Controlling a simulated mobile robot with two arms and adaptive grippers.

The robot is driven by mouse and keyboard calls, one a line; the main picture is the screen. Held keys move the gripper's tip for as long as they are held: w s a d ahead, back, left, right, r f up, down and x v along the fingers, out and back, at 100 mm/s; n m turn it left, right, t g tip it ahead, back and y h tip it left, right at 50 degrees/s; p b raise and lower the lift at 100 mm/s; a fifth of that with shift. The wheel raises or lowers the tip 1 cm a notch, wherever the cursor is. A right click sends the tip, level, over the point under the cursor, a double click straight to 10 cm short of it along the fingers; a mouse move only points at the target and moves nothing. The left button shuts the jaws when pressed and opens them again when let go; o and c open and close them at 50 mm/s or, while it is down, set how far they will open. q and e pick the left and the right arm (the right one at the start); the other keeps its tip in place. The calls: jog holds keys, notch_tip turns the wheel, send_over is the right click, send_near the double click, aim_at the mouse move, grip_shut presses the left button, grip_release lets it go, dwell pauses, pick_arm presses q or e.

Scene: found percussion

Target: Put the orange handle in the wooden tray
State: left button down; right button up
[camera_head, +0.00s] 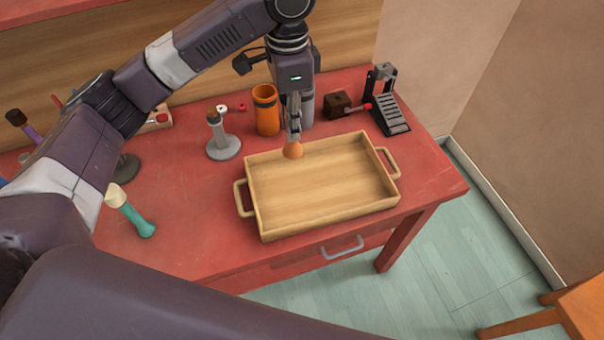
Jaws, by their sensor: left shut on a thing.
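My left gripper (294,136) points straight down at the back edge of the wooden tray (322,228). It is shut on the orange handle (292,151), of which only a small rounded end shows below the fingers. The rest of the handle is hidden by the fingers. The handle's end overlaps the tray's back rim in the picture, and I cannot tell whether it touches the rim. The tray is light wood with a handle at each side, and its floor is bare. My right gripper is not in view.
An orange cylinder (266,110) and a grey stand (223,146) are left of the gripper. A dark brown block (338,104) and a black stand (388,105) are at the back right. A teal-handled tool (137,218) lies left on the red table (196,233).

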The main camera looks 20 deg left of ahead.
pick_arm(q)
notch_tip(320, 180, down, 16)
jog(key=shift+a+f+p, duration=0.1)
jog(key=shift+a+p, duration=0.05)
jog(key=shift+p, duration=1)
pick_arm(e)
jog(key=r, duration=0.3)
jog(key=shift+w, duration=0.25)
pick_arm(q)
jog(key=c, duration=1.9)
grip_release()
jog(key=shift+f, duration=0.1)
jog(key=shift+c, duration=0.2)
jog(key=shift+o, duration=0.7)
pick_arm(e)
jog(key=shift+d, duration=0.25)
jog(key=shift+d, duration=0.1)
